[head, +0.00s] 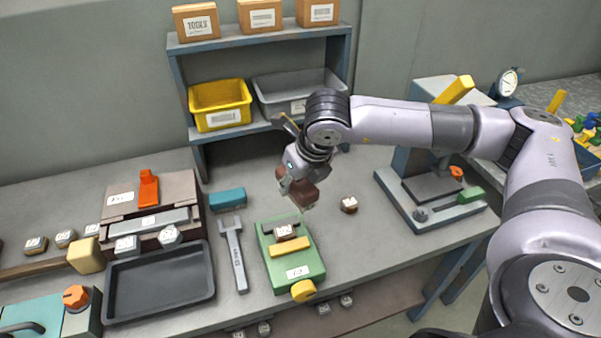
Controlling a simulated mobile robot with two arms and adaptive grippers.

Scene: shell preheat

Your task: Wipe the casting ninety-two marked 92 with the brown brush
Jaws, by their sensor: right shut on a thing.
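My right gripper (291,182) is shut on the brown brush (303,194) and holds it above the bench, just behind the green fixture (311,262). A small brown casting with a white marked face (284,232) sits in the green fixture, below the brush and seemingly apart from it. Its mark looks like it ends in 2, but is too small to read surely. Another small casting (349,204) lies on the bench to the right, its mark unreadable. My left gripper is out of view.
A black tray (158,312), a grey wrench (235,255) and a blue block (227,199) lie left of the fixture. A grey press stand (398,201) is at right. Several more castings sit at left. A shelf with a yellow bin (220,94) stands behind.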

